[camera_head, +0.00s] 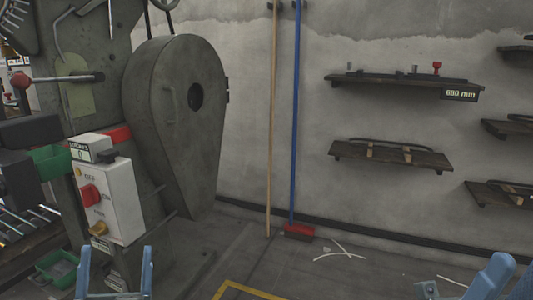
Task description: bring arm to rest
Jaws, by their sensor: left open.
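My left gripper (115,278) shows at the bottom left, with two blue fingers standing apart and nothing seen between them. It is in front of the grey press, below the white control box (108,200). The rest of the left arm is out of the frame. Blue parts of my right gripper (488,280) show at the bottom right corner, cut off by the frame edge. Whether its fingers are apart cannot be told.
The grey press (175,120) with its teardrop cover fills the left. A wooden pole (272,120) and a blue-handled broom (296,120) lean on the wall. Shelves (390,155) hang at right. Floor between is mostly clear, with pale scraps (340,250).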

